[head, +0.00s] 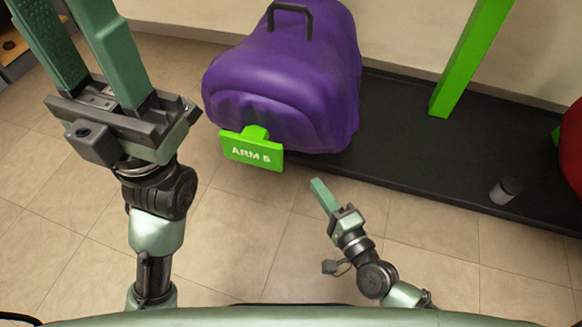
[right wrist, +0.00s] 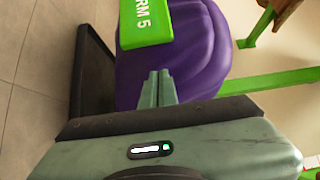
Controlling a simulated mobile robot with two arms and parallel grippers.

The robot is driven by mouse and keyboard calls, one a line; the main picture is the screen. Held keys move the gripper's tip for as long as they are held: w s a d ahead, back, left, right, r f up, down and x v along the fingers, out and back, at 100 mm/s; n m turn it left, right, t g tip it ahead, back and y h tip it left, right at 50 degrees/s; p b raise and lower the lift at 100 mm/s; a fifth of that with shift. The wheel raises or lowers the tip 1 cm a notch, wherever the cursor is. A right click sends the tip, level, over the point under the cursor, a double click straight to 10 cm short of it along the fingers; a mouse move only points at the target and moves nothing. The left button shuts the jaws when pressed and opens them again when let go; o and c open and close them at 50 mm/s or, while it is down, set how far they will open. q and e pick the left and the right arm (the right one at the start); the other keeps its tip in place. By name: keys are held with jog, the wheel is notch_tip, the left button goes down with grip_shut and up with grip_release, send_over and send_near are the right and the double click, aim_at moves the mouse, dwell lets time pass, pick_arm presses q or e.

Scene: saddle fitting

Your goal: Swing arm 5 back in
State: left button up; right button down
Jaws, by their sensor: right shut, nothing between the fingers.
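Arm 5 carries a purple saddle (head: 285,75) with a black handle on top. Its green end plate (head: 251,150), marked ARM 5, faces me; the rest of the arm is hidden by the saddle. The right wrist view also shows the plate (right wrist: 146,22) and saddle (right wrist: 195,55). My right gripper (head: 318,186) is shut and empty, below and right of the plate in the head view. In its wrist view the closed fingertips (right wrist: 159,74) overlap the saddle just under the plate; contact cannot be told. My left gripper (head: 62,12) is open and empty, left of the saddle.
A green post (head: 470,60) rises from a long black base (head: 410,130) along the wall. A small dark cylinder (head: 505,190) is on the base at the right. A red object (head: 574,145) shows at the right edge. Tiled floor in front is clear.

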jog(key=w+a+b, duration=0.1)
jog(key=w+a, duration=0.5)
jog(key=w, duration=0.1)
jog(key=shift+a, duration=0.35)
